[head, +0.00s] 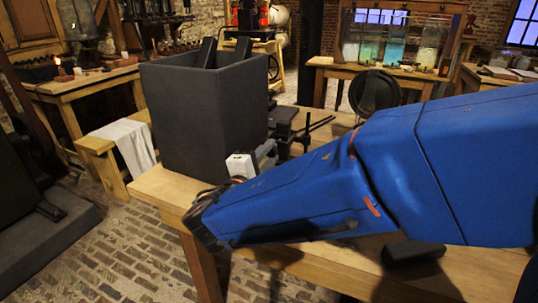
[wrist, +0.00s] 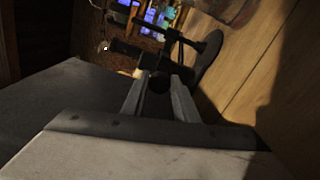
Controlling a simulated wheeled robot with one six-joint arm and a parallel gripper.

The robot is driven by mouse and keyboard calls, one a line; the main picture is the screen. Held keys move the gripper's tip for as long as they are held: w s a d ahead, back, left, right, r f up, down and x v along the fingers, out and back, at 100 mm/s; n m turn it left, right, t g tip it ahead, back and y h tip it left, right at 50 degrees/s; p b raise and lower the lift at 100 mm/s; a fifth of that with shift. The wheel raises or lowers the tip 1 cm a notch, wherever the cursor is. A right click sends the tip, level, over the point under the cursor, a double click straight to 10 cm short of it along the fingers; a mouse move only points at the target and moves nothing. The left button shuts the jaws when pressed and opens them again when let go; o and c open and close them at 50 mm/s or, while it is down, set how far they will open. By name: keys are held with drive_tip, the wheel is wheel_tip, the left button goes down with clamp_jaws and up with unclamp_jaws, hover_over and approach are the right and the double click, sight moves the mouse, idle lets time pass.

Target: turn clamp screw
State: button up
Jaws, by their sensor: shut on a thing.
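My gripper (head: 267,152) reaches in from the right over the wooden bench, close beside a dark clamp (head: 290,128). In the wrist view, the two pale fingers of my gripper (wrist: 159,92) stand on either side of a dark round screw end (wrist: 159,82) and are shut on it. The clamp's dark frame and bars (wrist: 180,42) extend beyond the fingertips. In the head view, the screw end is hidden or too small to make out. How far the screw is turned cannot be told.
A tall dark grey box-shaped jar (head: 205,125) stands on the bench (head: 165,190), just left of my gripper. A dark round object (head: 374,92) stands behind my arm. A dark block (head: 412,251) lies near the front edge. Bare bench shows below my arm.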

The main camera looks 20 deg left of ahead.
drive_tip(key=shift+f, duration=0.1)
drive_tip(key=o, duration=1.1)
drive_tip(key=shift+c, duration=0.2)
drive_tip(key=s, duration=0.5)
drive_tip(key=s+a, duration=0.1)
drive_tip(key=s, duration=1.1)
drive_tip(key=shift+s+a, duration=0.15)
drive_tip(key=shift+s, duration=0.05)
